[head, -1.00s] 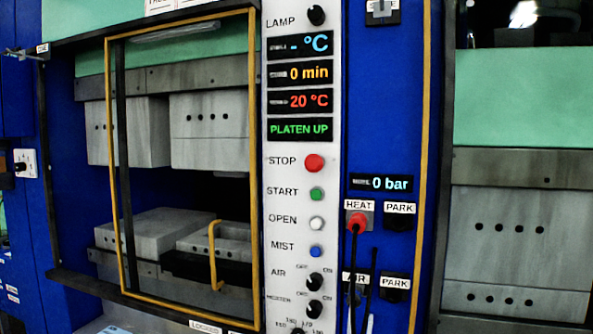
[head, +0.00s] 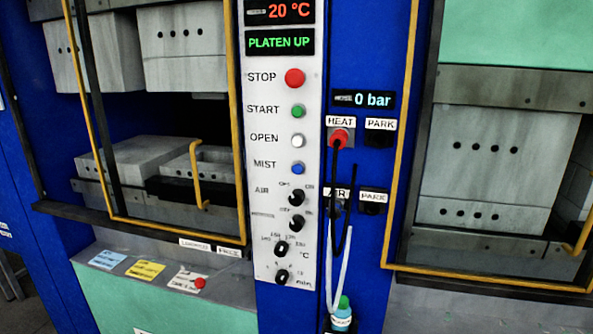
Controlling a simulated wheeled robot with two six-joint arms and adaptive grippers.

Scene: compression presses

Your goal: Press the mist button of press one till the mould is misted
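Press one's control panel (head: 283,200) is a tall white strip in the middle of the head view. The blue mist button (head: 298,169) sits on it beside the label MIST, below the white open button (head: 298,141), green start button (head: 297,111) and red stop button (head: 294,78). The display above reads PLATEN UP (head: 280,42). To the left, the mould (head: 125,155) shows as grey blocks behind a yellow-framed guard (head: 238,130), upper blocks raised above lower ones. I cannot tell whether its surface is misted. Neither gripper is in view.
A red heat plug (head: 340,136) with a black cable hangs right of the panel. A bottle with a green top (head: 343,312) stands below it. Black knobs (head: 297,198) sit under the mist button. A second press (head: 480,150) stands at the right.

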